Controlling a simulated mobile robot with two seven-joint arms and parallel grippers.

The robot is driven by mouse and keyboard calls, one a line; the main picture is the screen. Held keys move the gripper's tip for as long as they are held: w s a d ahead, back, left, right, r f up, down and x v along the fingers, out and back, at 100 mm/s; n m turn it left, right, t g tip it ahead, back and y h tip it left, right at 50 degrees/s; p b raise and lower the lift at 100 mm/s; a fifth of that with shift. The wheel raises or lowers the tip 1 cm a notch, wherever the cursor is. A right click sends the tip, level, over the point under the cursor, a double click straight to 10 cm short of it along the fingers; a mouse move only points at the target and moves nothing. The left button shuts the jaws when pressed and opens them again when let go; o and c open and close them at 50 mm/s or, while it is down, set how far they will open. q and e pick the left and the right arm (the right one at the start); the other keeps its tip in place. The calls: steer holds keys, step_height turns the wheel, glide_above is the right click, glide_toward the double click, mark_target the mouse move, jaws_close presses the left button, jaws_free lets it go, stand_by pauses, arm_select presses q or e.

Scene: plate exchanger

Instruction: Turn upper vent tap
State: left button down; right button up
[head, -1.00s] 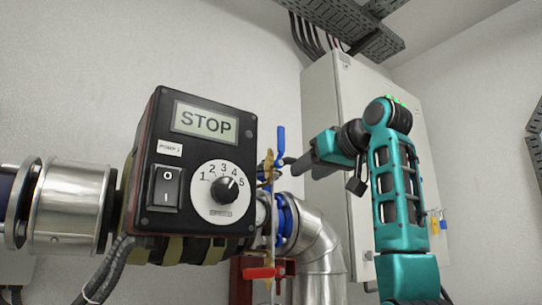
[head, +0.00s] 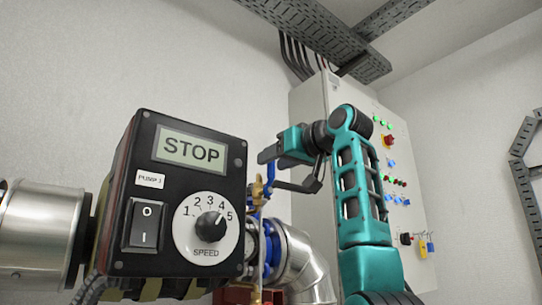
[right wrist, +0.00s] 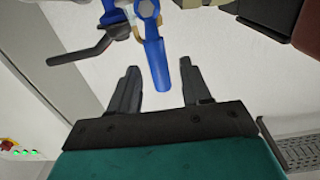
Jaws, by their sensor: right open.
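The upper vent tap's blue lever (right wrist: 156,62) points down between the fingers of my right gripper (right wrist: 159,72) in the right wrist view. The fingers stand apart on either side of it, and I cannot tell if either touches it. In the head view my right gripper (head: 266,156) comes in from the right beside the tap's brass body (head: 257,190), right of the pump box. My left gripper is not in view.
The black pump control box (head: 178,205) shows STOP, a switch and a speed dial, close left of the tap. Steel pipe with a blue flange (head: 277,243) runs below. A grey cabinet (head: 322,100) stands behind my right arm. A dark bent lever (right wrist: 88,48) lies beside the blue one.

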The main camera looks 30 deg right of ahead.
steer(key=shift+w+a, duration=0.1)
steer(key=shift+w, duration=1)
jaws_close()
